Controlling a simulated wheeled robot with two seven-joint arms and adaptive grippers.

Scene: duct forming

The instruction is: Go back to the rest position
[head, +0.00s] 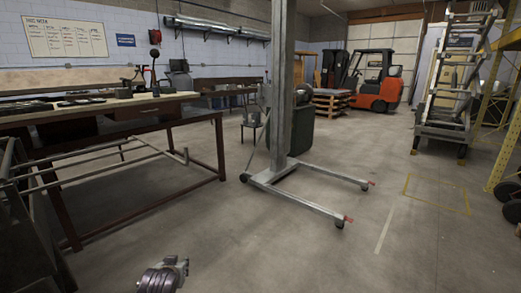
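My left gripper (176,267) shows at the bottom edge of the head view, left of the middle. Only a small part of it and the grey wrist shows, low over the bare concrete floor. Its fingers are too small and too cut off to tell whether they are open or shut. I see nothing held in it. My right gripper is out of view.
A wooden-topped workbench (103,104) with tools stands at the left. A metal lift mast (281,85) on wheeled legs stands ahead. An orange forklift (377,85), a rolling ladder (449,98) and yellow racking (505,130) stand farther back.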

